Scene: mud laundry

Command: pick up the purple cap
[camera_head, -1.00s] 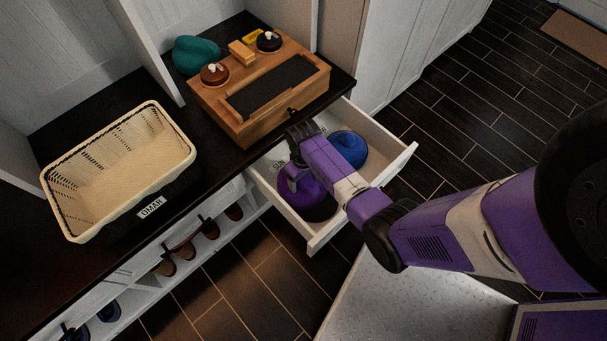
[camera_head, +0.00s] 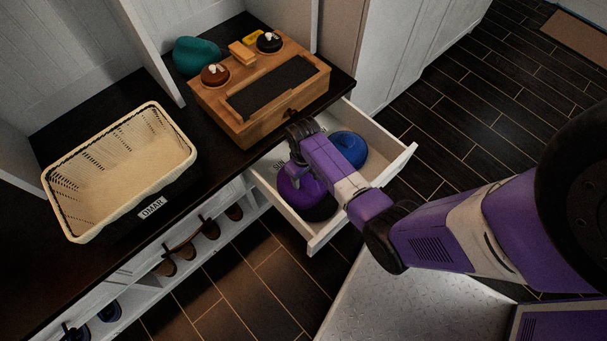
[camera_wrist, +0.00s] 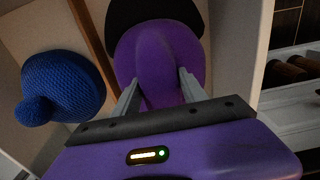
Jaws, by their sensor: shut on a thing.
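The purple cap (camera_head: 297,190) lies in the open white drawer (camera_head: 327,238), partly hidden by my arm in the head view. In the wrist view the purple cap (camera_wrist: 160,60) fills the top middle, with a dark brim-like part (camera_wrist: 155,12) beyond it. My gripper (camera_wrist: 158,88) is shut on the purple cap, with one finger on each side of a raised fold. In the head view my gripper (camera_head: 294,166) is over the drawer, its fingertips largely hidden.
A blue knitted hat (camera_wrist: 62,88) lies beside the purple cap, across a wooden divider (camera_wrist: 92,45). A wooden box (camera_head: 240,125) and a wicker basket (camera_head: 120,215) stand on the dark bench top. Shoes (camera_head: 190,248) sit on the shelf below.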

